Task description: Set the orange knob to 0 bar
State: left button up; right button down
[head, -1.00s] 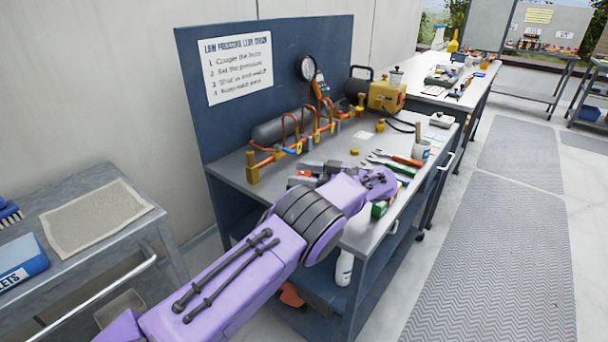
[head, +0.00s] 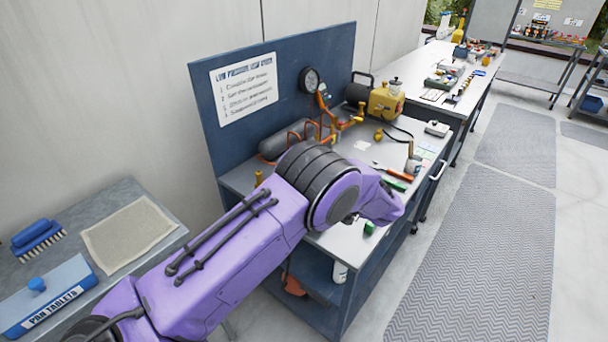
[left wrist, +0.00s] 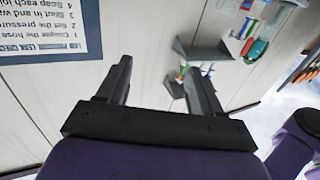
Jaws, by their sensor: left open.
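A small orange part (head: 323,99) shows just below the round pressure gauge (head: 309,80) on the blue back panel of the bench. It is too small to tell whether it is the orange knob or where it is set. Orange and brass pipework (head: 345,122) stands below it, partly hidden by my left arm. The gauge reading cannot be made out. In the left wrist view my left gripper (left wrist: 157,68) is open, its two dark fingers apart with nothing between them. In the head view its fingers are hidden behind my purple arm. My right gripper is not in view.
The workbench (head: 345,232) holds a grey cylinder (head: 282,142), a yellow machine (head: 386,102) and hand tools (head: 393,173). An instruction sheet (head: 244,88) is on the panel. A side table with a mat (head: 128,233) stands left. The floor at right is clear.

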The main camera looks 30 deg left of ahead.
pick_arm(q)
jog(key=s+p, duration=0.1)
jog(key=s+d+r, duration=0.1)
jog(key=s+d+p, duration=0.1)
jog(key=shift+s+d+r+p, duration=0.1)
jog(key=shift+s+r+p, duration=0.2)
jog(key=shift+r+p, duration=0.1)
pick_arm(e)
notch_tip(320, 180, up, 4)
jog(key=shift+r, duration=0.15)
